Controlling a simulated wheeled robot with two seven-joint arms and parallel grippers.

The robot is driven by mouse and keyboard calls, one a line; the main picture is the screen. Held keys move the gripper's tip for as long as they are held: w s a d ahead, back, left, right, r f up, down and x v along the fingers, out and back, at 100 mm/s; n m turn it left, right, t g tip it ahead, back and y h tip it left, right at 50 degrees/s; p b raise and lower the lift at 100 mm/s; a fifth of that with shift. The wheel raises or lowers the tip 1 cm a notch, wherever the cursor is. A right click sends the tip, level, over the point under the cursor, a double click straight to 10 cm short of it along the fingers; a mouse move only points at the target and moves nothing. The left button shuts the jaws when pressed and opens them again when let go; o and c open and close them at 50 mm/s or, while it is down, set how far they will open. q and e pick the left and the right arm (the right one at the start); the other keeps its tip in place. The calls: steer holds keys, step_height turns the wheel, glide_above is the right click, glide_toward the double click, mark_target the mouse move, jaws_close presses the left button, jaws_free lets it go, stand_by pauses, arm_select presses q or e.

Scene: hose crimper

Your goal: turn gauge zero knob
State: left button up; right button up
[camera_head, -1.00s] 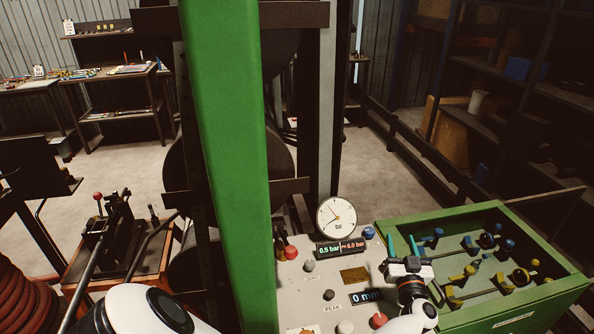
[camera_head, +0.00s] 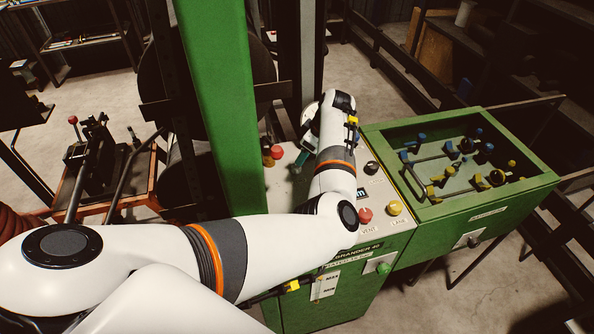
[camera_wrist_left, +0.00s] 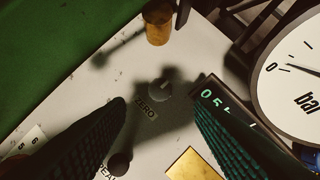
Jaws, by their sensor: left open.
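The gauge zero knob (camera_wrist_left: 160,88) is a small grey round knob on the pale panel, just above the printed word ZERO in the left wrist view. My left gripper (camera_wrist_left: 158,106) is open, its two dark ribbed fingers apart and empty. The knob shows between and slightly beyond the fingertips; contact is not visible. In the head view my left gripper (camera_head: 300,158) points down at the panel's far left part, and my arm hides the knob. The white dial gauge (camera_wrist_left: 292,70) is at the right in the wrist view. My right gripper is not in view.
A red mushroom button (camera_head: 277,152) stands close to the left gripper. A lit display (camera_wrist_left: 222,108) lies beside the right finger. A green post (camera_head: 215,110) rises left of the panel. A green tray (camera_head: 531,191) with several fittings is at the right.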

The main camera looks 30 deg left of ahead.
mark_target(297, 166)
arm_select(q)
steer(key=b+x, duration=0.5)
steer(key=x, duration=0.2)
steer(key=shift+f, duration=0.1)
steer(key=c, duration=1)
steer(key=shift+w+n+g+b, duration=0.1)
steer(key=shift+n+g+b, duration=0.5)
steer(key=shift+n+b, duration=0.95)
steer(key=shift+a+n+g+h+b, duration=0.1)
steer(key=shift+n+g+h+b, duration=0.2)
steer(key=shift+n+g+b, duration=0.7)
steer(key=shift+n+t, duration=0.45)
steer(key=shift+t, duration=0.15)
